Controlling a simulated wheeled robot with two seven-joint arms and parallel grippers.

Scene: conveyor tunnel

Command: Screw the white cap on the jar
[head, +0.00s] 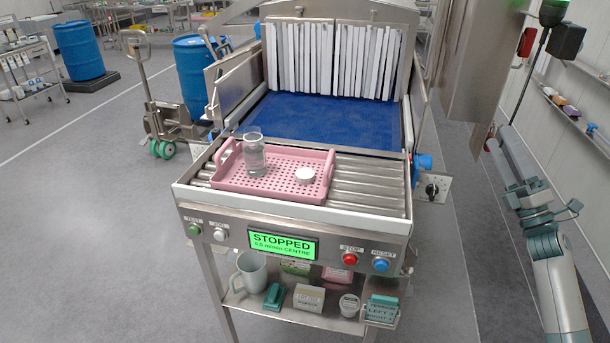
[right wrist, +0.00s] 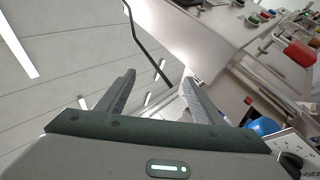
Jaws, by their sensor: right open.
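A clear glass jar (head: 255,158) stands upright in the left part of a pink perforated tray (head: 265,186). The white cap (head: 305,174) lies in the same tray, to the right of the jar and apart from it. The jar's top shows no white cap on it. My right arm rises along the right side of the head view, with its gripper (head: 493,142) well to the right of the tray. In the right wrist view the right gripper (right wrist: 160,86) is open, with nothing between its fingers. My left gripper is not in view.
The tray rests on steel rollers (head: 368,185) before a blue belt (head: 330,120) and a strip curtain (head: 335,58). A panel reading STOPPED (head: 283,246) and buttons line the front. A lower shelf holds a mug (head: 252,272) and small boxes. Rollers right of the tray are clear.

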